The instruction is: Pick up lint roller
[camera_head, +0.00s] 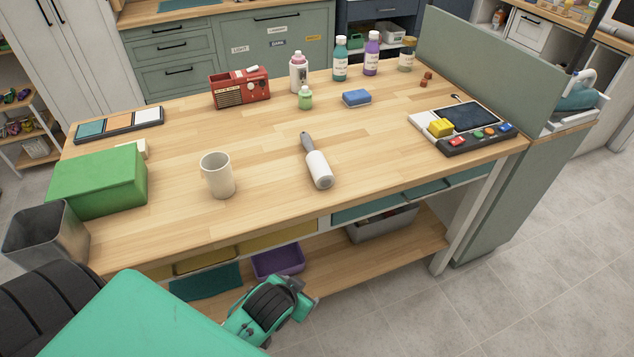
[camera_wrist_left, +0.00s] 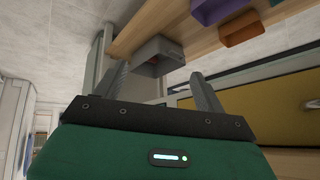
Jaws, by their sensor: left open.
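The lint roller (camera_head: 319,170) lies on the wooden table (camera_head: 265,190) near the middle of its front half. Its grey handle points to the back and its white roll to the front. Nothing touches it. My left gripper (camera_wrist_left: 164,86) shows in the left wrist view with its two grey fingers spread apart and nothing between them. It is by the table's underside and lower shelf, away from the lint roller, which is not in that view. In the head view my teal left arm is below the table's front edge, and its fingers cannot be made out. My right gripper is not in view.
A white cup (camera_head: 217,175) stands left of the roller. A green box (camera_head: 98,182) and a grey bin (camera_head: 46,236) are at the left. A red radio (camera_head: 240,90), several bottles and a blue sponge (camera_head: 356,98) are behind. A control panel (camera_head: 465,125) is right. Space around the roller is clear.

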